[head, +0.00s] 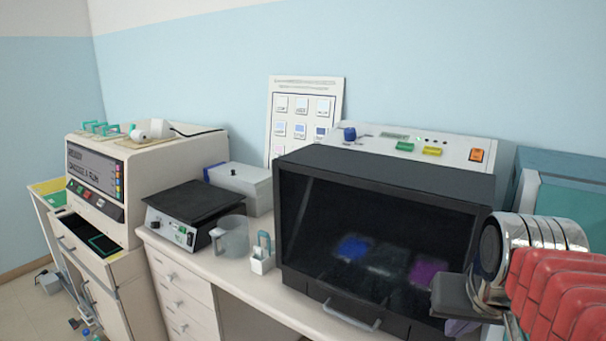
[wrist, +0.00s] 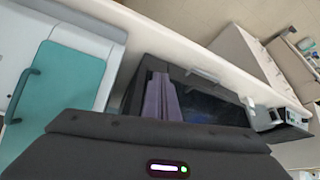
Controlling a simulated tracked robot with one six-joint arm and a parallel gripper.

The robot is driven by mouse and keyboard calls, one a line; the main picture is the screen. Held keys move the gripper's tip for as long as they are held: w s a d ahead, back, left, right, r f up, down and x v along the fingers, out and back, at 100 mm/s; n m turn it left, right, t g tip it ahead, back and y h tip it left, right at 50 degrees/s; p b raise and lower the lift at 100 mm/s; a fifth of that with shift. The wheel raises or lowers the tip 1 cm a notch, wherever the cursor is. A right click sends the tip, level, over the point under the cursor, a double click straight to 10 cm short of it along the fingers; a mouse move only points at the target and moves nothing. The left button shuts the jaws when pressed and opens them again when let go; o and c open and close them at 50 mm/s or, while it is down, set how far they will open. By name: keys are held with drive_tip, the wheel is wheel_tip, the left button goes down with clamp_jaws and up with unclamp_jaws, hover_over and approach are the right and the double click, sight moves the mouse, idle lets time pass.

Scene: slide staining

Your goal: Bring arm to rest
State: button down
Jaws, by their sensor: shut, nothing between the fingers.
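My arm, red and silver, reaches in from the right edge of the head view. My gripper (wrist: 160,78) shows in the wrist view as two purple-grey fingers lying together, shut and empty. In the head view its dark body hangs in front of the right end of the black glass-fronted cabinet (head: 385,180), and the fingers are mostly hidden or cut off by the lower part of the view. The cabinet's front is closed, with blue and purple patches dimly visible behind the glass.
The white counter (head: 205,262) holds a black-topped hot plate (head: 190,207), a grey jug (head: 231,238) and a small white holder (head: 262,262). A beige machine (head: 150,175) stands at left. A teal-fronted unit (wrist: 60,98) is close to my gripper. The cabinet's handle (head: 350,318) juts forward.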

drive_tip(key=s+a+f+n+y, duration=0.1)
drive_tip(key=s+a+f+n, duration=0.2)
drive_tip(key=s+a+f, duration=0.4)
drive_tip(key=shift+a+f, duration=0.15)
drive_tip(key=shift+a, duration=1)
drive_tip(key=shift+s, duration=0.1)
